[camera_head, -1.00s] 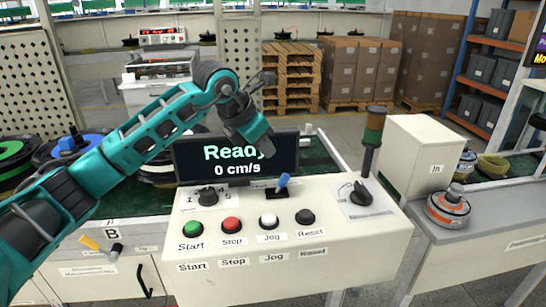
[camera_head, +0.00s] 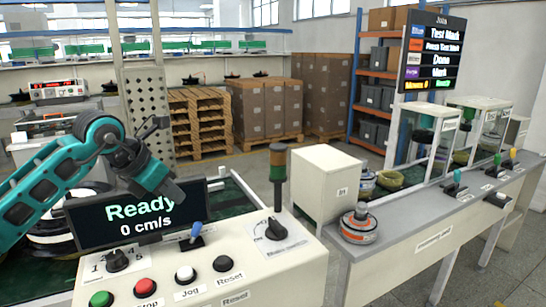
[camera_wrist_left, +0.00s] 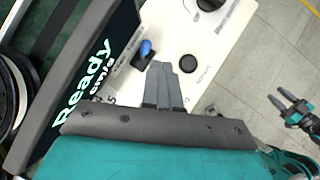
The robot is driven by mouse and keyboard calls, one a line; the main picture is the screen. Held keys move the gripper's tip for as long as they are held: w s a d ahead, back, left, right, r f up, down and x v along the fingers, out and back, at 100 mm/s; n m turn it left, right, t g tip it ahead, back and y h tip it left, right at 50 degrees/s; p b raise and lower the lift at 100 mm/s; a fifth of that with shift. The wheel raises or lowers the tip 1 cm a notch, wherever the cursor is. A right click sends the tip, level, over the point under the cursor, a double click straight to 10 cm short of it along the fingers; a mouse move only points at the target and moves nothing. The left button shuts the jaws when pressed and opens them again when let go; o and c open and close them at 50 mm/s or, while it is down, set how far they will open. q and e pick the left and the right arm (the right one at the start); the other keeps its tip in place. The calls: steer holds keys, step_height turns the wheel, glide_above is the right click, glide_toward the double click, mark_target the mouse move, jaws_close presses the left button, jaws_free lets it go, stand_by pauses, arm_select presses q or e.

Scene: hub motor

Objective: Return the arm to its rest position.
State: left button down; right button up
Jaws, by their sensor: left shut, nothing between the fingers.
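My left arm comes in from the left in the head view, with its teal links bent above the control console (camera_head: 262,262). My left gripper (camera_head: 176,192) points down in front of the "Ready 0 cm/s" display (camera_head: 122,217). In the left wrist view its grey fingers (camera_wrist_left: 172,82) are together with nothing between them, above the console panel. My right gripper (camera_wrist_left: 293,108) shows small at the right edge of the left wrist view, over the floor. Its dark prongs look apart. It is not in the head view.
The console carries a blue-tipped lever (camera_head: 197,230), several buttons and a signal tower (camera_head: 278,172). A white box (camera_head: 327,175) stands behind it. The grey bench (camera_head: 400,232) holds an orange-banded hub motor (camera_head: 358,225). A menu screen (camera_head: 431,52) hangs above. Pallets and cartons are farther back.

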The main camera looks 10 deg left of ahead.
arm_select(q)
steer(key=s+d+h, duration=0.3)
steer(key=d+h, duration=0.5)
steer(key=d, duration=0.7)
steer(key=s+d+r+n+t+h, duration=0.35)
steer(key=r+n+t+h, duration=0.3)
steer(key=n, duration=0.25)
steer(key=s+a+f+n+t+y, duration=0.1)
steer(key=s+a+f+n+y, duration=0.2)
steer(key=a+f+n+y, duration=0.85)
steer(key=s+a+f+n+t+y, duration=0.1)
steer(key=s+a+f+n+y, duration=0.2)
steer(key=f+n+y, duration=0.85)
steer(key=s+d+f+n+g+h, duration=0.1)
steer(key=s+f+n+g+h, duration=0.35)
steer(key=s, duration=0.55)
steer(key=s+d+f+n+g+h, duration=0.1)
steer(key=s+f+n+g, duration=0.5)
steer(key=s, duration=0.5)
steer(key=w+d+f+m+t+h, duration=0.1)
steer(key=w+d+f+m+t, duration=0.1)
steer(key=w+f+t, duration=0.4)
steer(key=shift+w+d+f+h, duration=0.45)
steer(key=shift+w+f, duration=0.15)
steer(key=shift+w, duration=0.4)
